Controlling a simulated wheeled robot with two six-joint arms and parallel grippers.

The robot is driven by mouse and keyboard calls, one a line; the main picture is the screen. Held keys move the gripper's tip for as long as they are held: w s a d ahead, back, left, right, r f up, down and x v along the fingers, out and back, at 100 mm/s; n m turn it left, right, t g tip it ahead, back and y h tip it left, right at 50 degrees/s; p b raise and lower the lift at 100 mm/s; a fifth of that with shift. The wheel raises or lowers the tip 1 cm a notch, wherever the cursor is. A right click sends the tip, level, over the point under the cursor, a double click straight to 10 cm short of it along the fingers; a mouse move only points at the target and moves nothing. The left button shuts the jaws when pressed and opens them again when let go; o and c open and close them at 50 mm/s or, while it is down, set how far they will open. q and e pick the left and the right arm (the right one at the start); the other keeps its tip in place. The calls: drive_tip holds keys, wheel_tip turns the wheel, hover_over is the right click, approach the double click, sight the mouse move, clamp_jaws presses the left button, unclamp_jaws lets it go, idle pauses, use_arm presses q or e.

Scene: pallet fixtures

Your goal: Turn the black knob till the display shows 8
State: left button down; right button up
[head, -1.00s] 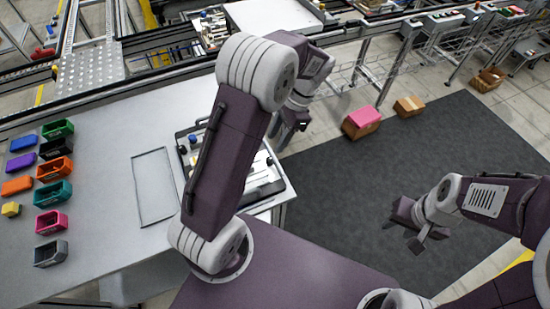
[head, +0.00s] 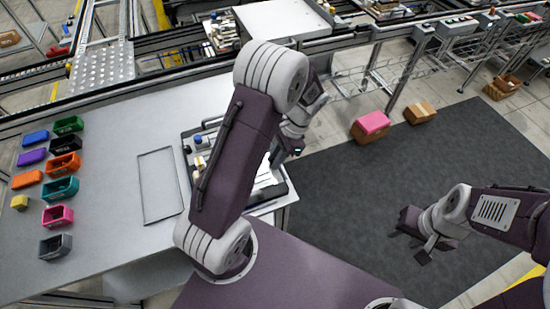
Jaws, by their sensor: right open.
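I cannot make out a black knob or a numbered display for certain. A fixture tray (head: 283,198) with small parts, among them a blue-topped piece (head: 198,139), lies at the table's right end, and my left arm hides much of it. My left gripper (head: 297,147) is beyond the elbow, above the tray's right side; its fingers are too small and turned to judge. My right gripper (head: 424,243) is open and empty over the dark floor mat, well away from the table.
Several coloured bins, such as a teal one (head: 60,188), stand on the left of the grey table (head: 110,240). An empty rectangular frame (head: 141,190) lies mid-table. A pink-topped box (head: 372,123) and a brown box (head: 420,112) are on the floor. Grey control boxes (head: 455,28) line the back conveyor.

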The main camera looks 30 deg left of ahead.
use_arm(q)
drive_tip(key=shift+r, duration=0.15)
drive_tip(key=n+p, duration=0.1)
drive_tip(key=n+h+p, duration=0.1)
drive_tip(key=n+p, duration=0.1)
drive_tip(key=shift+a+r+g, duration=0.1)
drive_tip(key=shift+r+g, duration=0.1)
drive_tip(key=shift+g, duration=0.2)
drive_tip(key=shift+f+n, duration=0.15)
drive_tip(key=shift+n, duration=0.35)
drive_tip(key=shift+f, duration=0.2)
drive_tip(key=c, duration=1.3)
unclamp_jaws()
drive_tip(key=shift+w+r, duration=0.15)
drive_tip(key=shift+r, duration=0.15)
drive_tip(key=v, duration=0.8)
drive_tip(key=shift+r, duration=0.2)
drive_tip(key=shift+w+a, duration=0.1)
drive_tip(key=shift+a, duration=0.05)
